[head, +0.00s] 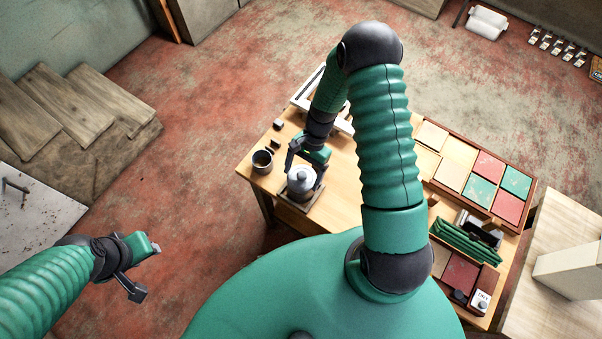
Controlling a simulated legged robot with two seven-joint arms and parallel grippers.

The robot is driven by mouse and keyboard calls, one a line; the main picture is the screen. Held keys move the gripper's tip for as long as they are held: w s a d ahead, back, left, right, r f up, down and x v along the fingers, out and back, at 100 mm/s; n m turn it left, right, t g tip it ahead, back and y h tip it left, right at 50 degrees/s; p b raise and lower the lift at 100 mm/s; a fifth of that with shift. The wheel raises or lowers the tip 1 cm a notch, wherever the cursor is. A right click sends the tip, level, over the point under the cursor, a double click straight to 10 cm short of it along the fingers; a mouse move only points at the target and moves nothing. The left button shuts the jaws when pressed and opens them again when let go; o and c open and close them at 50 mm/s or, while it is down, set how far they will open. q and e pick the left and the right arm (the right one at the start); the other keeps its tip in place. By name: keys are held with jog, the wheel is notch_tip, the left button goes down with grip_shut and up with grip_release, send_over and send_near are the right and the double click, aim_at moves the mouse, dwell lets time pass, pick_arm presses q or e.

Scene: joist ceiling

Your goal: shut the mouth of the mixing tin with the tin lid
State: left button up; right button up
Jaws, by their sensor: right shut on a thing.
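My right gripper (304,178) reaches down over the left part of the workbench, its dark fingers on either side of a silver, round-topped piece (300,184) with a small knob. It is shut on this piece, which looks like the tin lid. The piece is over a dark square pad (297,204); I cannot tell whether a tin is under it. A grey open-mouthed tin (262,161) with a dark inside stands upright just left of the gripper, apart from it. My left gripper (146,268) is empty, its fingers apart, over the floor left of the bench.
Coloured tiles (484,171) sit in a wooden tray at the right, with green folded cloth-like pieces (466,242) nearer. Boards (48,108) lie at the far left. The red floor between is clear.

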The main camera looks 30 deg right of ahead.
jog(key=shift+a+f, duration=0.1)
jog(key=shift+f, duration=0.05)
jog(key=shift+f, duration=0.15)
jog(key=shift+f+b, duration=0.25)
jog(key=shift+b, duration=0.15)
jog(key=shift+f, duration=0.2)
jog(key=shift+c, duration=1)
jog(key=shift+f, duration=0.1)
jog(key=shift+f+b, duration=0.15)
jog(key=shift+b, duration=0.15)
jog(key=o, duration=1.6)
